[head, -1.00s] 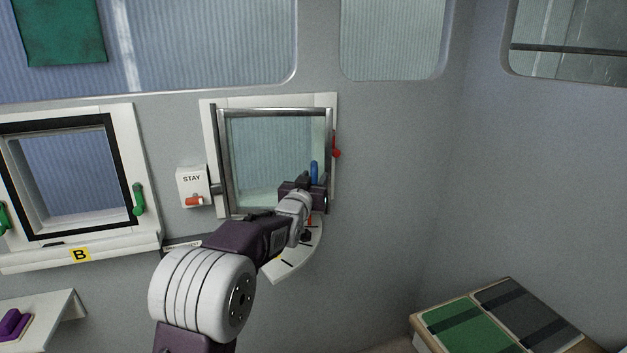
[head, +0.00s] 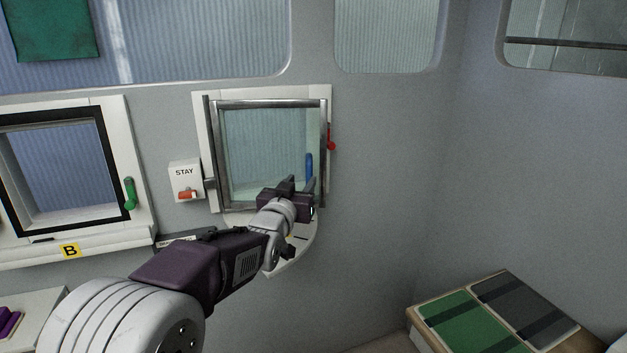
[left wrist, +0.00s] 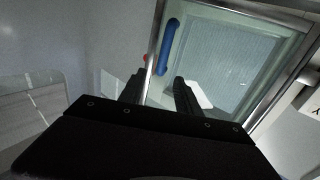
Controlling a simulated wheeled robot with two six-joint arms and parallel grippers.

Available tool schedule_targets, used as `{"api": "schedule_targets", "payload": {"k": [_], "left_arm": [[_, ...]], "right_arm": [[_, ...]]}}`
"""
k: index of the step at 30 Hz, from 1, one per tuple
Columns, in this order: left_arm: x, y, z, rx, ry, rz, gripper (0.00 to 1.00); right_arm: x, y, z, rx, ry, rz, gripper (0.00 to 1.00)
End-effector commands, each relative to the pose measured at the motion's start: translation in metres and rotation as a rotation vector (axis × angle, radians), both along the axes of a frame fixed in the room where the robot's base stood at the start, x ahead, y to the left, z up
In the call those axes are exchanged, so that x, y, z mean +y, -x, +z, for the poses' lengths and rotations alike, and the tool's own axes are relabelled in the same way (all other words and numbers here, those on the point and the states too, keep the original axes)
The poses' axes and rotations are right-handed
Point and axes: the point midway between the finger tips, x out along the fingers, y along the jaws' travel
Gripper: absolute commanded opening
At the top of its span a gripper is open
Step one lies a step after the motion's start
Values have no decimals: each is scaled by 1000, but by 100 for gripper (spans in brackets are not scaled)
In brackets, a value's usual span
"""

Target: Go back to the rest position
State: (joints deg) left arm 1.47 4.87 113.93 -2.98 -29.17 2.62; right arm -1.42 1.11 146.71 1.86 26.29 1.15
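My left gripper (head: 297,184) is in front of the lower right part of a metal-framed window (head: 266,103). Its two fingers are apart with a gap between them, and nothing shows held there; the gap also shows in the left wrist view (left wrist: 160,92). A blue upright handle (head: 309,166) on the window's right side stands just beyond the fingers. In the left wrist view the blue handle (left wrist: 168,47) is ahead of the fingers, apart from them. My right gripper is in neither view.
A white box marked STAY (head: 185,172) with an orange-red knob is left of the window. A red lever (head: 331,141) is on its right edge. A curved white plate (head: 303,245) juts out below. A black-framed window (head: 128,160) is at left. A case with green and grey panels (head: 455,325) is lower right.

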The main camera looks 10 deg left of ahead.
Motion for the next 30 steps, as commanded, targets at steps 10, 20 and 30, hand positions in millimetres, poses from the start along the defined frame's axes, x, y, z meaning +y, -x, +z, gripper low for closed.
{"api": "schedule_targets", "payload": {"k": [10, 20, 30], "left_arm": [[-16, 157, -188, 898, 24, -5, 40], [-17, 307, -267, 1454, 34, 4, 40], [-17, 312, -267, 1476, 33, 3, 40]], "right_arm": [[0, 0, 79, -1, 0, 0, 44], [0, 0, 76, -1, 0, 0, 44], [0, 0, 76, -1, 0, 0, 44]]}}
